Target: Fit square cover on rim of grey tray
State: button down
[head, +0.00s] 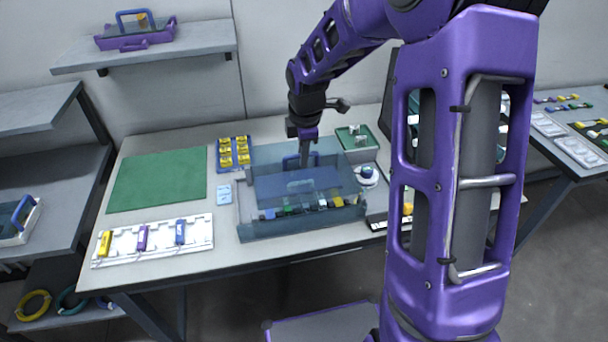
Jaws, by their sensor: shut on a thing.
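The square cover (275,187) is a see-through bluish plate with a blue handle (291,161) on top. My gripper (303,161) points down from above and is shut on this handle. The cover is over the grey tray (300,226), which stands in the middle of the table. Several small coloured pieces show along the tray's front inside. My gripper hides part of the handle. I cannot tell from this view whether the cover's edges touch the tray's rim or hang just above it.
A green mat (158,180) and a white rack (152,242) with coloured pieces lie left. A blue tray of yellow pieces (233,153) is behind left; a green tray (357,138) and a device (367,175) stand close on the right. A purple lidded box (136,40) sits on the shelf.

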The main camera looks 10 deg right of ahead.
aim_at(303, 171)
jog(key=shift+f+b, duration=0.3)
jog(key=shift+f, duration=2.2)
jog(key=shift+f, duration=0.1)
jog(key=c, duration=0.9)
grip_release()
jog(key=shift+f, duration=0.1)
jog(key=r, duration=0.4)
jog(key=s+r+p, duration=0.1)
jog(key=r, duration=0.3)
jog(key=s+r, duration=0.1)
jog(key=r, duration=0.3)
jog(key=shift+s+r+p, duration=0.1)
jog(key=shift+s+p, duration=0.05)
jog(key=shift+p, duration=0.25)
